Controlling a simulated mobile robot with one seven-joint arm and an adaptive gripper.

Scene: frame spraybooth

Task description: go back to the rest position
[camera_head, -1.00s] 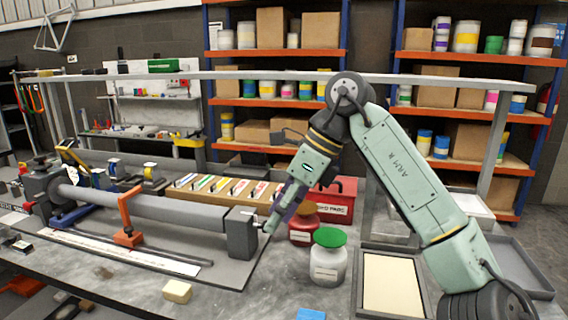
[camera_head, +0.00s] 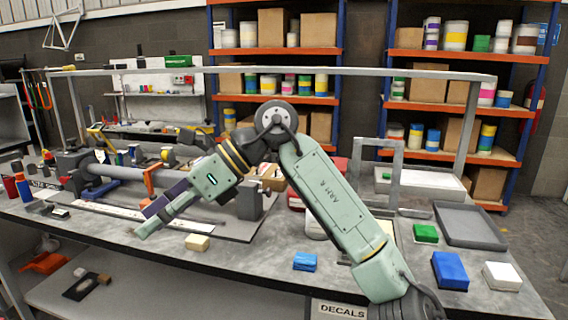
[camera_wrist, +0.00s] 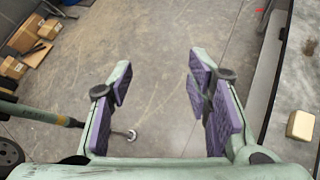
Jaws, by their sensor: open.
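My gripper (camera_head: 150,219) is at the end of the pale green arm in the head view, reaching left and slightly down over the front part of the workbench (camera_head: 255,268). In the wrist view my gripper (camera_wrist: 160,100) shows two purple-padded fingers spread wide apart. Nothing is between them except a view of the concrete floor (camera_wrist: 165,45). The arm covers part of the jars and the long tube fixture behind it.
A cream block (camera_head: 198,242) lies on the bench near the gripper. A blue block (camera_head: 305,261), a larger blue block (camera_head: 450,270), a white block (camera_head: 502,276) and a green block (camera_head: 426,233) lie to the right. A grey tray (camera_head: 469,226) is at the right. Shelves stand behind.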

